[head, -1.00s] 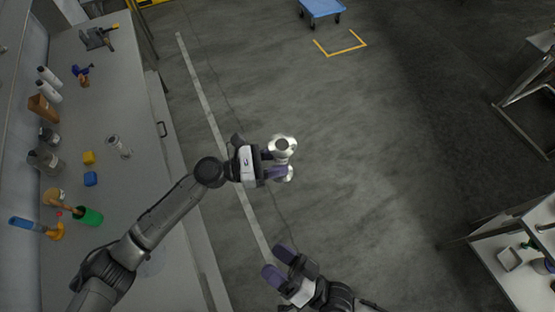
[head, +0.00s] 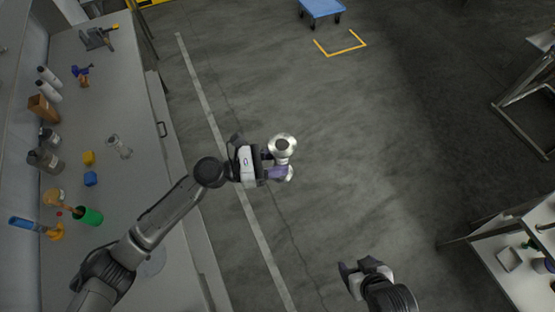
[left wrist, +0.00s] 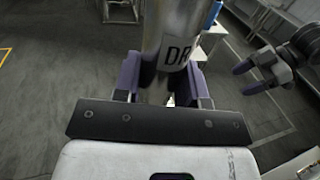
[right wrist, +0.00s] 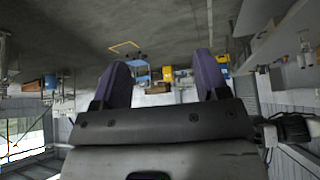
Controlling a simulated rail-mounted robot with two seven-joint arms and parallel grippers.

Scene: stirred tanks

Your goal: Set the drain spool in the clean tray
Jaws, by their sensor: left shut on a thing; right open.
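The drain spool (head: 282,143) is a shiny metal tube with round flanged ends. My left gripper (head: 277,162) is shut on it and holds it over open floor. In the left wrist view the spool (left wrist: 177,25) stands between the purple fingers, with a label reading "DR"; its upper end is cut off. My right gripper (head: 358,267) is open and empty, to the lower right of the spool; its spread fingers also show in the right wrist view (right wrist: 162,80). A small pale tray (head: 510,258) lies on the right-hand table; I cannot tell whether it is the clean tray.
A long grey bench (head: 120,195) on the left holds bottles, a green cup (head: 88,216), yellow and blue blocks and a clear piece. The right-hand table (head: 530,285) holds small green items. A blue cart (head: 321,8) stands at the back. The floor between is clear.

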